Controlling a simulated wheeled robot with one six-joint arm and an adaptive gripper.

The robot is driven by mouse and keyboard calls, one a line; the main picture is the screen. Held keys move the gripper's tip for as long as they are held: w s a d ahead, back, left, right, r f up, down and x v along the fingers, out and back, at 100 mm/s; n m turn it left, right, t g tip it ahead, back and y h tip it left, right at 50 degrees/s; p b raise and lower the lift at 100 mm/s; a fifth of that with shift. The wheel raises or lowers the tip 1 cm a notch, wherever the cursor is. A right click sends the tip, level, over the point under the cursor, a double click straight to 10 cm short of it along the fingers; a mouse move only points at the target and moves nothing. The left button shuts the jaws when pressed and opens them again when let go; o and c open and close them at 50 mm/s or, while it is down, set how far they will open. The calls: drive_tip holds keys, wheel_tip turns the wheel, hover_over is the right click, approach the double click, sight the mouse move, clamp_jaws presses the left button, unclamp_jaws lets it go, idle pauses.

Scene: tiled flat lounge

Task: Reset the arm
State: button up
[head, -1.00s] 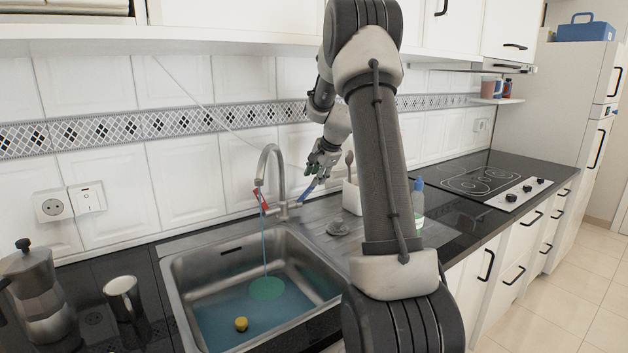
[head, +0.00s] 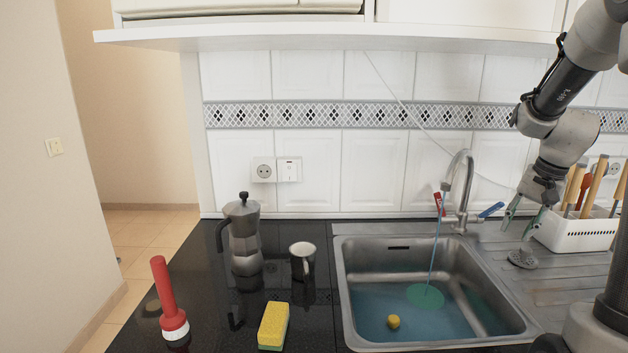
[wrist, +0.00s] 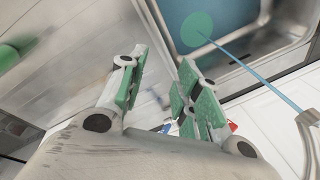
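My gripper (head: 522,222) hangs at the right of the head view, pointing down above the drainboard, right of the faucet. Its green-padded fingers are apart, with nothing held between them. The wrist view also shows the open fingers (wrist: 155,88), with part of the sink beyond them. The faucet (head: 462,190) has a red handle (head: 440,203) and a blue handle (head: 491,210). The gripper appears apart from the blue handle. A thin blue stream (head: 434,250) runs from the spout into the sink (head: 345,290), which holds bluish water.
A white utensil rack (head: 570,235) stands close right of my gripper. A moka pot (head: 243,240), a mug (head: 303,260), a yellow sponge (head: 273,325) and a red-handled brush (head: 165,290) stand or lie on the black counter. A shelf (head: 330,38) overhangs the counter.

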drive_tip(key=s+a+r+n, duration=0.3)
drive_tip(key=s+a, duration=0.1)
drive_tip(key=s, duration=0.3)
drive_tip(key=s+a+r+n+t, duration=0.1)
drive_tip(key=s+a+r+n, duration=0.1)
drive_tip(key=s, duration=0.5)
drive_tip(key=s+a+r+n+t+h, duration=0.1)
drive_tip(key=s+a+r+n, duration=0.2)
drive_tip(key=s+a, duration=0.3)
drive_tip(key=shift+s+a+r+n, duration=0.35)
drive_tip(key=shift+s+r, duration=0.25)
drive_tip(key=shift+s, duration=0.25)
